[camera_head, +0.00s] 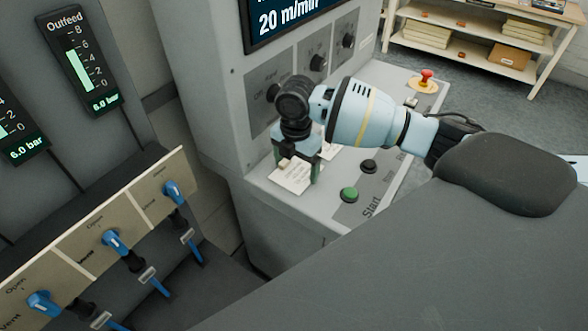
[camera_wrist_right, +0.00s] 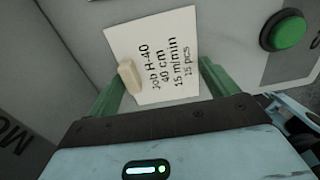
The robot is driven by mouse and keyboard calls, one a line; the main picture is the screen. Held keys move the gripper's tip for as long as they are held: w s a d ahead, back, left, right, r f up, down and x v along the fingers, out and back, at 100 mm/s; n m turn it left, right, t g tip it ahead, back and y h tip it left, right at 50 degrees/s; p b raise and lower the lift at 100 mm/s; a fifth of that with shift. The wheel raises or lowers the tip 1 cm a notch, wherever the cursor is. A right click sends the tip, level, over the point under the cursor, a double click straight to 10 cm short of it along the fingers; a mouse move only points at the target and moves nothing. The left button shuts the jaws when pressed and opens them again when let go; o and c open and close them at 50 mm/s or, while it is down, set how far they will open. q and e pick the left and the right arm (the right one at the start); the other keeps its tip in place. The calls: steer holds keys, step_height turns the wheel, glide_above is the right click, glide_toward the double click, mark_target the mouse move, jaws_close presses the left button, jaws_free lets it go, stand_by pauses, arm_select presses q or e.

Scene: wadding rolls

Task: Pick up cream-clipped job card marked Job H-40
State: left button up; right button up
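The white job card (camera_wrist_right: 165,55) reads "Job H-40, 40 cm, 15 m/min, 15 pcs" in the right wrist view. A small cream clip (camera_wrist_right: 130,76) sits at its edge, close to the left finger there. In the head view the card (camera_head: 290,178) lies on the machine's ledge under my right gripper (camera_head: 299,167). My right gripper is open, pointing down, with its green fingers apart on either side of the card's near part. I cannot tell whether a finger touches the clip. My left gripper is not in view.
A green Start button (camera_head: 349,194) and a black button (camera_head: 369,166) are right of the card. A red emergency knob (camera_head: 426,78) stands farther back. Part of another pale card (camera_head: 328,152) shows behind the gripper. The grey machine face (camera_head: 270,95) rises behind. Blue valve handles (camera_head: 112,241) are at left.

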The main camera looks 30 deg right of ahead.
mark_target(296, 172)
steer(key=c, duration=0.3)
steer(key=shift+r, duration=0.1)
steer(key=shift+r, duration=0.55)
step_height(296, 172, up, 2)
steer(key=shift+r, duration=0.1)
steer(key=s+d, duration=0.3)
steer(key=d, duration=0.1)
steer(key=s+d+r, duration=0.1)
steer(key=s+d, duration=0.6)
steer(key=s, duration=0.1)
steer(key=shift+d+r, duration=0.25)
steer(key=shift+d, duration=0.15)
steer(key=shift+a, duration=0.1)
